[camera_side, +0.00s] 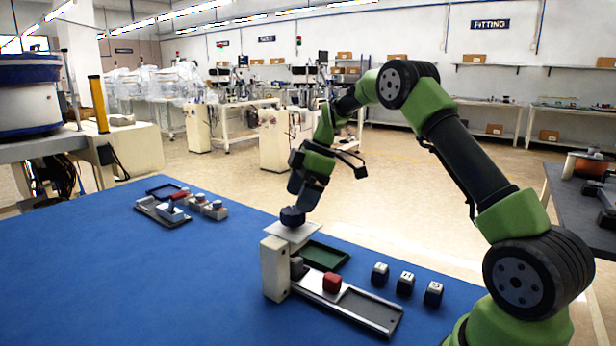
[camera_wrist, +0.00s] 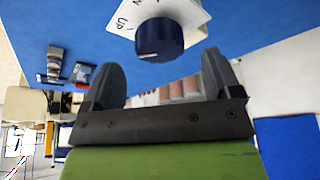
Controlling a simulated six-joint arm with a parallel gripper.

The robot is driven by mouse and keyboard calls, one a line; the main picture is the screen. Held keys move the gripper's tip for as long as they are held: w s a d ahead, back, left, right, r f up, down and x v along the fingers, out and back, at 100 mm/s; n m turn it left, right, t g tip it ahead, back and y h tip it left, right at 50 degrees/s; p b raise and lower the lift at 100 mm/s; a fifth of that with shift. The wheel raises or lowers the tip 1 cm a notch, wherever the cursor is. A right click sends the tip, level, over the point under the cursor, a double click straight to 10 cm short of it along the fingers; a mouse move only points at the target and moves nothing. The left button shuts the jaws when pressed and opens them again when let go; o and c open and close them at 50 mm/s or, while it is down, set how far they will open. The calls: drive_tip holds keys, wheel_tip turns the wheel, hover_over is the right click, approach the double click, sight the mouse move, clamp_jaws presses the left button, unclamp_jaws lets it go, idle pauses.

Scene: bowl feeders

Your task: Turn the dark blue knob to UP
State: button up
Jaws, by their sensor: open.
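The dark blue knob (camera_side: 292,216) sits on a tilted white plate (camera_side: 291,233) on top of a white post. In the wrist view the knob (camera_wrist: 160,40) lies just beyond and between the fingertips. A small pale mark shows on its near face. The white dial plate (camera_wrist: 125,18) carries the word UP to the left of the knob, and another label above it is only partly visible. My gripper (camera_wrist: 160,70) is open, a finger towards each side of the knob, with nothing between them. In the side view my gripper (camera_side: 300,198) is right above the knob; contact cannot be told.
Beside the white post (camera_side: 274,270) are a rail (camera_side: 370,309) with a red block (camera_side: 332,283), a green tray (camera_side: 322,254) and three lettered dark blocks (camera_side: 405,283). A grey fixture (camera_side: 160,212) stands farther left. The blue table (camera_side: 130,285) is clear at front left.

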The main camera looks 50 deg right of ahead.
drive_tip(key=v, duration=0.6)
drive_tip(key=shift+r, duration=0.15)
drive_tip(key=shift+d, duration=0.1)
drive_tip(key=s+a+r+m+t+h, duration=0.1)
drive_tip(key=s+a+r+m, duration=0.4)
drive_tip(key=s+a, duration=0.25)
drive_tip(key=s+a+r+m+t+h, duration=0.1)
drive_tip(key=s+a+r+m+t, duration=0.1)
drive_tip(key=s+a+r+m, duration=0.4)
drive_tip(key=s+a+f+m+t, duration=0.1)
drive_tip(key=s+a+f+m, duration=0.2)
drive_tip(key=s, duration=0.6)
drive_tip(key=shift+s+a+f+y, duration=0.3)
drive_tip(key=shift+a+f, duration=0.65)
drive_tip(key=shift+a, duration=0.05)
